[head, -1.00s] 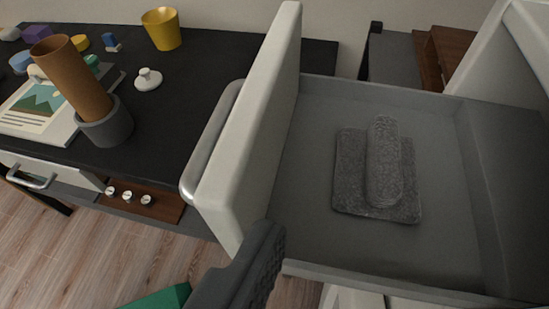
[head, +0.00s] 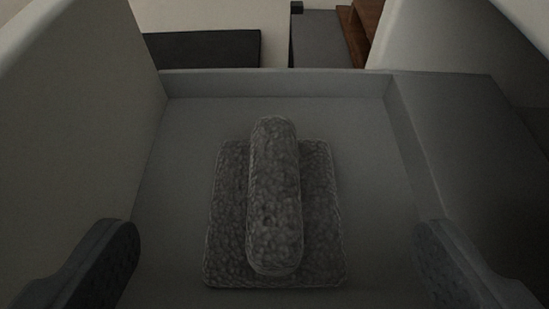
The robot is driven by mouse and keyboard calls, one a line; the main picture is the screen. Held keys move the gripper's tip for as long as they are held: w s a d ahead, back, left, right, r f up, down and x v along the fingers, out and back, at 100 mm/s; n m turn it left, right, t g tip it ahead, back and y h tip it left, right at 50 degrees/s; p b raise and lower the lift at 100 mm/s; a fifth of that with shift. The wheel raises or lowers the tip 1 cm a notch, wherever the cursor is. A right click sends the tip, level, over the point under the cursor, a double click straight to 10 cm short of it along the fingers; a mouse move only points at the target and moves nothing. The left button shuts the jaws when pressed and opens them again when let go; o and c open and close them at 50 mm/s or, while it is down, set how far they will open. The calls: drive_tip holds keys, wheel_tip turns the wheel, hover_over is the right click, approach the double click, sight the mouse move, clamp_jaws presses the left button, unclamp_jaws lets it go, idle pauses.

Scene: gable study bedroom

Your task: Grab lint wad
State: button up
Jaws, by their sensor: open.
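The lint wad (head: 274,195) is a grey, rough, rounded roll lying lengthwise on a flat square pad (head: 323,215) of the same grey texture. Both rest on the floor of an open grey drawer (head: 185,170). My gripper (head: 275,262) is open, with one dark finger at the lower left and one at the lower right. The fingers are wide apart on either side of the wad and its pad, and touch neither. Nothing is between them but the view of the wad.
The drawer's pale front panel (head: 75,130) rises at the left, and a dark grey wall (head: 460,150) stands at the right. A low back wall (head: 275,83) closes the far side. Beyond are a black surface (head: 205,48) and brown wooden steps (head: 360,30). The drawer floor around the pad is bare.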

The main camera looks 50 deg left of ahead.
sight(274, 221)
drive_tip(key=shift+p+x, duration=0.35)
drive_tip(key=shift+x, duration=2.9)
drive_tip(key=shift+s, duration=0.1)
drive_tip(key=shift+f, duration=0.1)
drive_tip(key=c, duration=1.1)
